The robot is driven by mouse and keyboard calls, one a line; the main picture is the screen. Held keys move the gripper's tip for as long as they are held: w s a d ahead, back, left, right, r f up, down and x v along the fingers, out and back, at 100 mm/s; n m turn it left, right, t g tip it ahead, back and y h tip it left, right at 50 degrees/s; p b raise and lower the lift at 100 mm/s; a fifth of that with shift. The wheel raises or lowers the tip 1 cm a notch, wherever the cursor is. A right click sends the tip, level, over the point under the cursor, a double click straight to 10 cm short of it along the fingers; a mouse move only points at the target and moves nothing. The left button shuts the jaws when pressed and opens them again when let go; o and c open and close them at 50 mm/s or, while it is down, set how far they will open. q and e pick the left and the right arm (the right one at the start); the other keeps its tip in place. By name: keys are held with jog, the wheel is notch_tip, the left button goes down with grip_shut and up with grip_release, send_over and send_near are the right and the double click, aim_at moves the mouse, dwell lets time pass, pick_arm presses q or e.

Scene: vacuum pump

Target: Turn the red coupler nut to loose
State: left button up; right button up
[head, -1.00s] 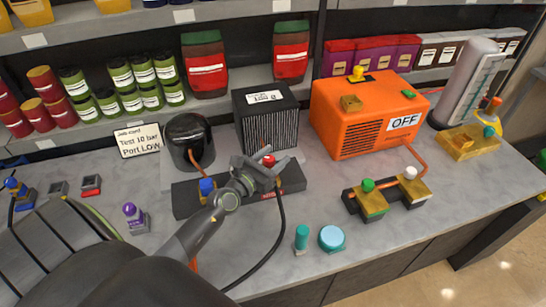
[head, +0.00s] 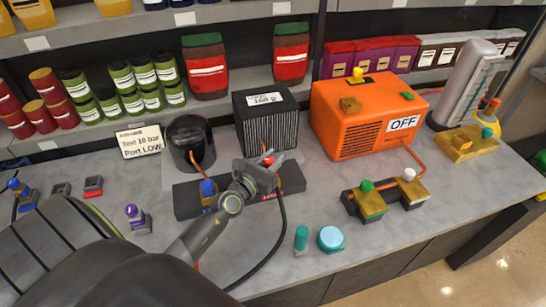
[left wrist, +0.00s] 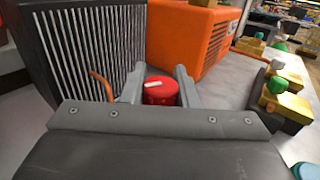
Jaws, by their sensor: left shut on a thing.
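The red coupler nut (left wrist: 160,91) sits between the two fingers of my left gripper (left wrist: 158,88) in the left wrist view, with a pale mark on its top. In the head view only a bit of the red nut (head: 268,160) shows above my left gripper (head: 274,168). The gripper is shut on the nut, at the right part of a dark block (head: 292,178) on the bench. The lower part of the nut is hidden by the fingers. My right gripper is not in view.
A black finned box (head: 265,125) stands just behind the nut. The orange pump (head: 345,135) marked OFF is to the right. A blue knob (head: 208,188) is on the block's left part. A black hose (head: 283,225) curves down in front. Green and white valves (head: 368,203) stand at right.

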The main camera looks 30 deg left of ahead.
pick_arm(q)
jog(key=shift+r+n+y+p, duration=0.25)
jog(key=shift+y+p, duration=0.25)
jog(key=shift+p, duration=0.35)
jog(key=n+y+p, duration=0.3)
jog(key=y+p, duration=0.1)
jog(key=shift+a+g+p, duration=0.1)
jog(key=shift+g+p, duration=0.2)
jog(key=shift+p, duration=0.1)
jog(key=shift+a+f+n+g+y+p, duration=0.1)
jog(key=shift+n+g+y+p, duration=0.25)
jog(key=shift+n+y, duration=0.6)
jog(key=shift+s+a+f+g+y, duration=0.1)
jog(key=shift+g+y, duration=0.15)
jog(key=shift+y, duration=0.7)
jog(key=shift+n, duration=0.3)
jog(key=o, duration=1)
jog(key=shift+a+f, duration=0.1)
